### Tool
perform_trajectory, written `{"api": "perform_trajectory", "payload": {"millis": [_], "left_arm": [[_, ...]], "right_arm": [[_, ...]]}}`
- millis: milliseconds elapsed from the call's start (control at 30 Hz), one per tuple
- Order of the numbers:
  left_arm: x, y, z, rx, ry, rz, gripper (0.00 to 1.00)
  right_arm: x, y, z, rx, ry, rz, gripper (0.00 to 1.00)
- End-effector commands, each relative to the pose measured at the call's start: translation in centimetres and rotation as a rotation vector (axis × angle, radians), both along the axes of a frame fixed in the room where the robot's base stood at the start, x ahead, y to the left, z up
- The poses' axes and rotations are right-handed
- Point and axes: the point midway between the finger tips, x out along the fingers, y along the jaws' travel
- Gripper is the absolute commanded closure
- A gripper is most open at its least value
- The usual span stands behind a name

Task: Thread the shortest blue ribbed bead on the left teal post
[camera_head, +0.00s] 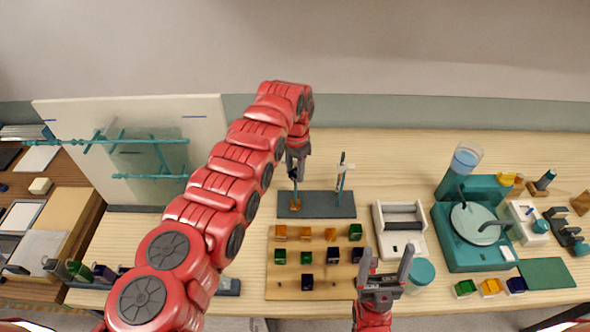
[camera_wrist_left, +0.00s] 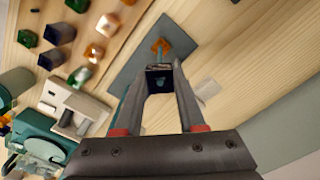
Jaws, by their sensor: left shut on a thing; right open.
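My left gripper (camera_head: 295,174) is shut on a dark blue bead (camera_wrist_left: 158,78), above the dark base plate (camera_head: 317,211). The left teal post (camera_head: 295,190) rises from the plate just under the gripper, with an orange bead (camera_head: 295,205) low on it; this orange bead also shows in the left wrist view (camera_wrist_left: 161,46). A teal spot shows in the blue bead's hole in the left wrist view. I cannot tell whether the bead is around the post tip or only above it. The right post (camera_head: 341,183) stands apart. My right gripper (camera_head: 386,262) is open and empty.
A wooden board (camera_head: 318,258) with several orange, green and dark blue beads lies in front of the plate. A white holder (camera_head: 400,224) and a teal machine (camera_head: 476,225) stand to the right. A pale panel with teal rods (camera_head: 140,150) stands at the left.

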Motion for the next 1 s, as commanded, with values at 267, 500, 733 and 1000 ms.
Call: {"api": "perform_trajectory", "payload": {"millis": [267, 500, 733, 1000], "left_arm": [[0.0, 0.0, -1.3, 0.000, 0.000, 0.000, 1.00], [0.0, 0.0, -2.3, 0.000, 0.000, 0.000, 1.00], [0.0, 0.0, -3.2, 0.001, 0.001, 0.000, 1.00], [0.0, 0.0, -4.3, 0.000, 0.001, 0.000, 1.00]], "right_arm": [[0.0, 0.0, -1.1, 0.000, 0.000, 0.000, 0.26], [0.0, 0.0, -2.0, 0.000, 0.000, 0.000, 0.26], [0.0, 0.0, -2.8, 0.000, 0.000, 0.000, 0.26], [0.0, 0.0, -3.7, 0.000, 0.000, 0.000, 0.26]]}}
